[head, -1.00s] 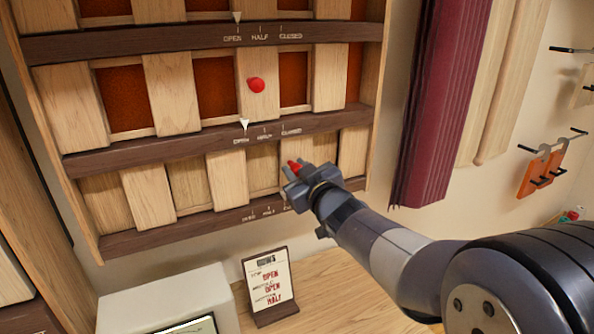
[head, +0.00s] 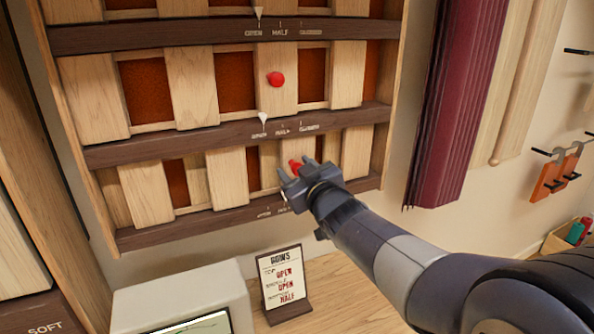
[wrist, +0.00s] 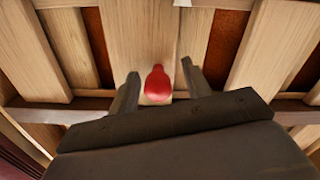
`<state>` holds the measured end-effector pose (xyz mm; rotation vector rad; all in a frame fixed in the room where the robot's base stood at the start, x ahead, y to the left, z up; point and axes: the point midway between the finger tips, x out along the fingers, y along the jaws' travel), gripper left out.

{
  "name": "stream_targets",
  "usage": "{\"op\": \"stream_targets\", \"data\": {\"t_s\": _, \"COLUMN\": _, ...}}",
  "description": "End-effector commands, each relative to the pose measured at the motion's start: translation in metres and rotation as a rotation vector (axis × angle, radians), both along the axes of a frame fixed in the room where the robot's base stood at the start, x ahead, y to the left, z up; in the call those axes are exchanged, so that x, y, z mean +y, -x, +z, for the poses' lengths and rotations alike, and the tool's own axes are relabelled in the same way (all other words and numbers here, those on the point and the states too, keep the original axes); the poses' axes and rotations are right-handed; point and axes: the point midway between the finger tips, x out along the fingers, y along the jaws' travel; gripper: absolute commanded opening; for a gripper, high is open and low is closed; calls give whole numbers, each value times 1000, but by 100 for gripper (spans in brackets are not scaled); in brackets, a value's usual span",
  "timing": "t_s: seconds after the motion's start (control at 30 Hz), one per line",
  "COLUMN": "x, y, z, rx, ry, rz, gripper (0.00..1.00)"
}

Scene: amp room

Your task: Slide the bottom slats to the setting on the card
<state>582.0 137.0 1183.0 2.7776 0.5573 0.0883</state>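The bottom row of pale wooden slats (head: 227,178) sits in the lower part of the wall panel, with narrow strips of red backing showing between some slats. Its red knob (head: 295,166) is between my gripper's fingers (head: 298,170). In the wrist view the knob (wrist: 157,84) stands between the two spread fingers (wrist: 160,85), with a gap visible on each side. The bottom scale (head: 266,212) is partly covered by my gripper, and I cannot read its pointer. The card (head: 283,280) reads top OPEN, middle OPEN, bottom HALF.
The middle row has a red knob (head: 276,79), and its white pointer (head: 263,118) is at OPEN. The top row's pointer (head: 259,12) is also at OPEN. A pale box (head: 180,290) stands left of the card. A maroon curtain-like panel (head: 455,110) hangs to the right.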

Motion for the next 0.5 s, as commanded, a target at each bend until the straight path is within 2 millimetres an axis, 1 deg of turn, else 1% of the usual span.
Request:
{"op": "stream_targets", "data": {"t_s": 0.17, "x": 0, "y": 0, "z": 0, "rx": 0, "ry": 0, "rz": 0, "gripper": 46}}
{"op": "stream_targets", "data": {"t_s": 0.27, "x": -2, "y": 4, "z": 0, "rx": 0, "ry": 1, "rz": 0, "gripper": 46}}
{"op": "stream_targets", "data": {"t_s": 0.37, "x": -6, "y": 13, "z": 0, "rx": -2, "ry": 1, "rz": -1, "gripper": 46}}
{"op": "stream_targets", "data": {"t_s": 0.5, "x": -15, "y": 34, "z": 1, "rx": -2, "ry": 1, "rz": -2, "gripper": 46}}
